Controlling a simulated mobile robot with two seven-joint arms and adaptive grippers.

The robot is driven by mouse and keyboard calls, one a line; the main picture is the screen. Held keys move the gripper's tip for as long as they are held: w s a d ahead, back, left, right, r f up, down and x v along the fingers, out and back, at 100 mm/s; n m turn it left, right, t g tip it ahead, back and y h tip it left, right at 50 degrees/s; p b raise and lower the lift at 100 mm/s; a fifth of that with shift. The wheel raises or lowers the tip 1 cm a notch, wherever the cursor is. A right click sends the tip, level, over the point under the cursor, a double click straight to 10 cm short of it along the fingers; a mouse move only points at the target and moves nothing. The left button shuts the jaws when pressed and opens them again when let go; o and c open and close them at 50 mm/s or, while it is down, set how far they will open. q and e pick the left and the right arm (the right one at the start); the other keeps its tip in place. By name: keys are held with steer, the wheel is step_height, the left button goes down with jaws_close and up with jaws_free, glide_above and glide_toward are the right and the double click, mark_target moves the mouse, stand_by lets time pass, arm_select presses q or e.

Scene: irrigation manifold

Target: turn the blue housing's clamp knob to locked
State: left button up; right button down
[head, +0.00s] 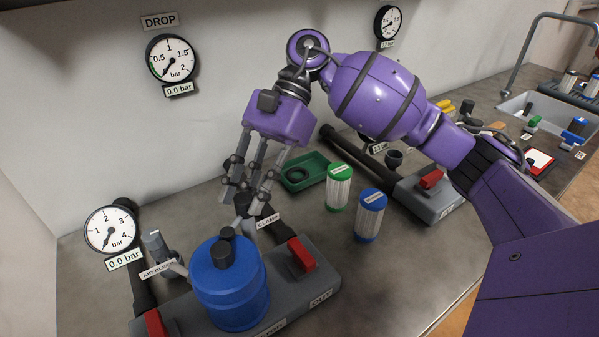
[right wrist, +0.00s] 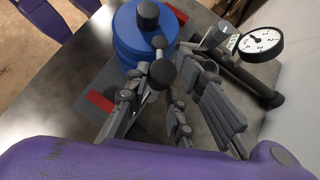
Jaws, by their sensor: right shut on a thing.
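The blue housing (head: 230,285) stands upright on a grey manifold block at the lower left of the head view. It also shows at the top of the right wrist view (right wrist: 140,40). Behind it is the dark clamp knob (head: 243,203), beside the CLAMP label (head: 268,220). The knob shows as a round dark end (right wrist: 162,74) in the right wrist view. My right gripper (head: 247,192) comes down from above, its fingers shut around the knob. The fingers hide part of the knob, and I cannot read its setting. My left gripper is in neither view.
A red-handled valve (head: 302,254) stands right of the housing, another (head: 155,324) at its left. The air bleed (head: 155,243) and a gauge (head: 111,230) reading about zero are at left. Green (head: 338,190) and blue (head: 370,217) cartridges and a green tray (head: 305,172) stand behind right.

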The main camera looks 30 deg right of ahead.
steer(key=shift+f+n+g+h+b, duration=0.2)
steer(key=shift+n+g+h+b, duration=0.3)
steer(key=shift+n, duration=0.4)
steer(key=shift+n+g+b, duration=0.3)
steer(key=c, duration=1.7)
jaws_free()
steer(key=shift+s, duration=0.1)
steer(key=shift+o, duration=0.2)
steer(key=shift+r, duration=0.15)
